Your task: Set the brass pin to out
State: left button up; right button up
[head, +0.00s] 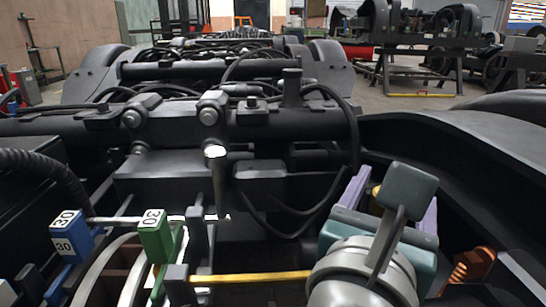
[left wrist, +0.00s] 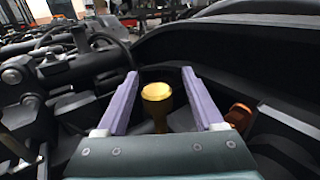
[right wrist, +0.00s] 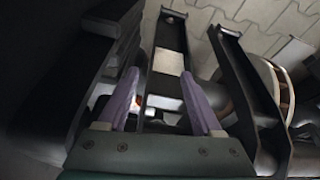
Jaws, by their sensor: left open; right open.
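The brass pin (left wrist: 157,92) has a round, flat-topped knob on a narrower stem. In the left wrist view it stands between the two lavender fingers of my left gripper (left wrist: 160,74), with a gap on each side. My left gripper is open and holds nothing. In the head view a small piece of the brass pin (head: 376,190) shows beside the left finger; my gripper and arm hide the rest. My right gripper (right wrist: 160,74) is open and empty in the right wrist view, above dark metal bars. It is not identifiable in the head view.
A blue block (head: 66,238) and a green block (head: 154,237), both marked 30, stand at lower left. A yellow bar (head: 250,277) lies at the bottom. An orange part (head: 472,266) is right of my left gripper. Black cables (head: 352,135) hang over the bogie frame.

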pick_arm(q)
jog(key=p+v, duration=0.2)
jog(key=v, duration=0.6)
